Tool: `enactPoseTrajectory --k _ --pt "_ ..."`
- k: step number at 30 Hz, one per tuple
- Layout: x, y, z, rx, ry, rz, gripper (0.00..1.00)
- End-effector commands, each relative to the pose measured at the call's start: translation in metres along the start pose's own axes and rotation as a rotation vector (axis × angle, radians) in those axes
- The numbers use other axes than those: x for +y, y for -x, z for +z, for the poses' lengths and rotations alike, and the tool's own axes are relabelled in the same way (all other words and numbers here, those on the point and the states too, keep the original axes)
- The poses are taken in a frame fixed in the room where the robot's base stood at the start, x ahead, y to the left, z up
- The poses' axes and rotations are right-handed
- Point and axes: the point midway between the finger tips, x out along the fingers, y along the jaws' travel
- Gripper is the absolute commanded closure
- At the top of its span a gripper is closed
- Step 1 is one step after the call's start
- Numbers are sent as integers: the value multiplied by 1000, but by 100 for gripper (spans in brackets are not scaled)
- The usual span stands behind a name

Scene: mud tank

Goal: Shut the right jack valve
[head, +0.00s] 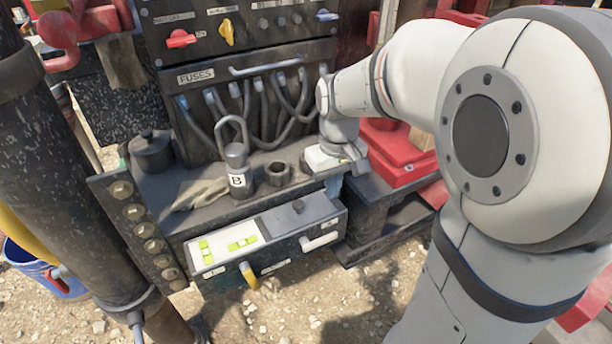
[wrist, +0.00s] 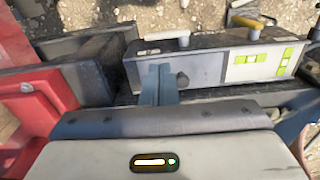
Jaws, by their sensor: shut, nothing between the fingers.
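A low grey valve box (head: 285,255) projects from the front of the bench. Its right lever, with a white handle (head: 320,241), lies roughly horizontal across the box's front face; I take it to be the right jack valve. The left lever has a yellow handle (head: 248,275) and hangs downward. In the wrist view the white handle (wrist: 163,35) and yellow handle (wrist: 247,23) stick out past the box's far edge. My gripper (head: 334,187) is shut and empty, above and behind the box's right end. Its fingers (wrist: 158,84) overlap the box in the wrist view and touch neither handle.
Two green bubble levels (head: 242,243) lie on the box's white panel. A padlock marked B (head: 237,178), a glove (head: 198,193) and a black pot (head: 151,152) rest on the bench. A fuse panel with cables (head: 250,95) stands behind. Red metalwork (head: 395,155) is at right.

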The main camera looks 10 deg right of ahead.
Motion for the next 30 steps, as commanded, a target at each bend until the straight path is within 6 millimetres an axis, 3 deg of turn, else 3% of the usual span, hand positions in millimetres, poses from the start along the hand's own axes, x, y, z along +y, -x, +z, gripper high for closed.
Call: enactPoseTrajectory --k 1,3,15,20,30 --pt "2 -18 -7 -12 13 -4 100" --pt "3 -25 -13 -20 30 -6 100" --pt "4 -26 -18 -27 41 -8 100" --pt "4 -37 -17 -28 41 -9 100" --pt "3 -106 -14 -31 42 -10 100"
